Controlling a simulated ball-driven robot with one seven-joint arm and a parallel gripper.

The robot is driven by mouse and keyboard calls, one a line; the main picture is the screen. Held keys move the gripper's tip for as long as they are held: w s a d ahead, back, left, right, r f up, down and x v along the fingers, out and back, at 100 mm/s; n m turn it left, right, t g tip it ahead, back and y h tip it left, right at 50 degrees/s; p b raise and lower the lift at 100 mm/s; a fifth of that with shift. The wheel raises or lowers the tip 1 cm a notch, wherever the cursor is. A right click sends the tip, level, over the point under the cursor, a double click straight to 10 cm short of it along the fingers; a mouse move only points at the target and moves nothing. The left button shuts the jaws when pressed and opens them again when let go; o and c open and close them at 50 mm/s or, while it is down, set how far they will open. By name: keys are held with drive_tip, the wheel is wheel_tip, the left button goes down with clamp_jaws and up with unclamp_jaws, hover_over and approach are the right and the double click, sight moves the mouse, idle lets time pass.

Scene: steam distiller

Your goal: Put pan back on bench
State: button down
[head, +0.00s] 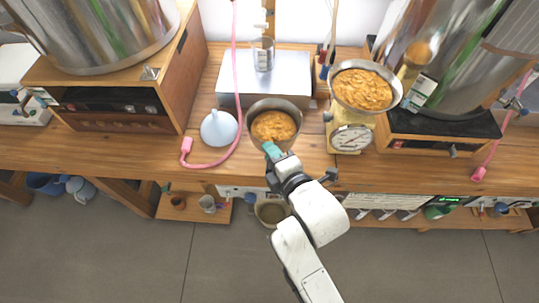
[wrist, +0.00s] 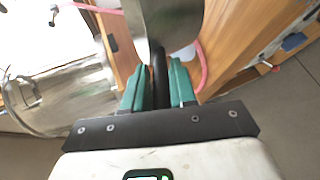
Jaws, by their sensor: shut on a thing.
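The pan (head: 250,112) is a round metal vessel with orange-brown contents. It shows over the wooden bench (head: 300,160), in front of a silver box. I cannot tell if it touches the bench or hangs just above it. My gripper (head: 272,150) reaches in from the front, its teal fingers at the pan's near side. In the wrist view, my gripper (wrist: 159,88) is shut on the pan's dark handle (wrist: 159,65), and the pan's shiny metal side (wrist: 168,22) lies beyond. The wrist view hides the pan's contents.
A blue-grey funnel (head: 219,128) and pink hose (head: 238,80) lie left of the pan. The silver box (head: 285,75) stands behind. A dial scale (head: 350,138) bearing a filled bowl (head: 398,92) is close on the right. Large metal vessels stand on both sides.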

drive_tip(key=shift+w+a+f, duration=0.15)
drive_tip(key=shift+w+f, duration=0.45)
drive_tip(key=shift+f, duration=0.7)
drive_tip(key=shift+w+a+f, duration=0.15)
drive_tip(key=shift+w+f, duration=0.5)
drive_tip(key=shift+f, duration=0.7)
drive_tip(key=shift+w+a+f, duration=0.15)
drive_tip(key=shift+w+f, duration=0.45)
drive_tip(key=shift+f, duration=0.7)
drive_tip(key=shift+f, duration=0.15)
drive_tip(key=c, duration=0.9)
unclamp_jaws()
drive_tip(key=shift+f, duration=0.1)
drive_tip(key=shift+s+d+r, duration=0.1)
drive_tip(key=shift+r, duration=0.2)
drive_tip(key=v, duration=1.2)
